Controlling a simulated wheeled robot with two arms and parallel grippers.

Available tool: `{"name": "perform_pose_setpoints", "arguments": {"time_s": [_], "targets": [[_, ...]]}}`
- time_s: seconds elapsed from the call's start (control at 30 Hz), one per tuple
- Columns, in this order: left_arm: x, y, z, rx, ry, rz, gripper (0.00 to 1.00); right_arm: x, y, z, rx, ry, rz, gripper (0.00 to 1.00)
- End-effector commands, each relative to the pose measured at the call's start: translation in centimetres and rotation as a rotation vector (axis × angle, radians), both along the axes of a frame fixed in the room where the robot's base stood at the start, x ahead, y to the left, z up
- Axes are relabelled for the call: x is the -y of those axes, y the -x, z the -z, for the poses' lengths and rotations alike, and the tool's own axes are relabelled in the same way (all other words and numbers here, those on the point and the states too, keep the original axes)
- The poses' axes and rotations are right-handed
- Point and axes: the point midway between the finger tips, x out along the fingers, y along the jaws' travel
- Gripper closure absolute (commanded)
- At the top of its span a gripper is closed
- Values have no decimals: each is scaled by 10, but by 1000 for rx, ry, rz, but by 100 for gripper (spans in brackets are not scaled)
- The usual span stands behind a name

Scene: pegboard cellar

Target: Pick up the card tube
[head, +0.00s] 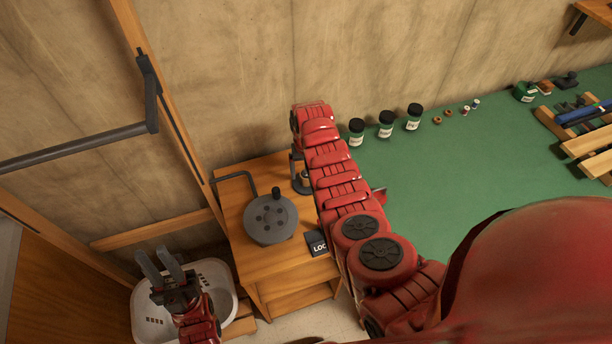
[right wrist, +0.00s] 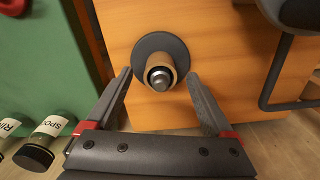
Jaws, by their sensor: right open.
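The card tube (right wrist: 152,68) is a short brown cylinder seen end-on in the right wrist view. It stands around a metal-tipped peg on a dark round base (right wrist: 170,41), on the small wooden cabinet (head: 235,190). In the head view the tube (head: 304,177) is partly hidden by my right arm. My right gripper (right wrist: 158,77) is open, with a fingertip to either side of the tube in the picture; I cannot tell whether they touch it.
A grey drum with a crank (head: 270,220) and a black LOG book (head: 316,243) share the cabinet top. Several dark jars (head: 386,125) stand on the green bench (head: 420,170) to the right. A dark rail (head: 80,148) crosses at the left.

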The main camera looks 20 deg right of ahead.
Motion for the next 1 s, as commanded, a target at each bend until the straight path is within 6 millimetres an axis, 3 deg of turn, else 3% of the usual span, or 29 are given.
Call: {"name": "perform_pose_setpoints", "arguments": {"time_s": [0.3,0.63,1.0], "targets": [[0,0,1,0,0,0,73,0,0,21,-1,-1,0,14],[0,0,1,0,0,0,73,0,-1,23,2,0,-1,15],[0,0,1,0,0,0,73,0,0,23,1,0,-1,82]]}}
